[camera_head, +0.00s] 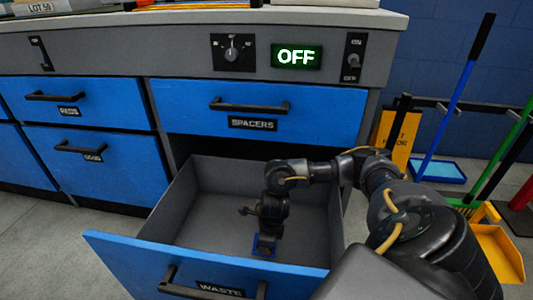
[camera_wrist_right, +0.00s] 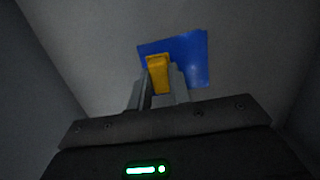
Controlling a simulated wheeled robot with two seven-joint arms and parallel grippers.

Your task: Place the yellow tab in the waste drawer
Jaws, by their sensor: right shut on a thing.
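The waste drawer (camera_head: 185,212) is pulled open, with its blue front labelled WASTE (camera_head: 218,290). My right gripper (camera_head: 266,236) reaches down inside it, close to the drawer floor. In the right wrist view the right gripper (camera_wrist_right: 160,85) is shut on the yellow tab (camera_wrist_right: 158,73), which sticks out between the fingertips. A flat blue piece (camera_wrist_right: 190,56) shows just beyond the tab; it also shows below the gripper in the head view (camera_head: 263,246). I cannot tell whether the blue piece is joined to the tab. My left gripper is out of view.
The closed spacers drawer (camera_head: 300,105) is above the waste drawer, and more closed blue drawers (camera_head: 70,103) are at the left. The drawer walls surround my right gripper. A panel with an OFF display (camera_head: 297,57) runs above. Cleaning tools and a yellow dustpan (camera_head: 498,255) stand at right.

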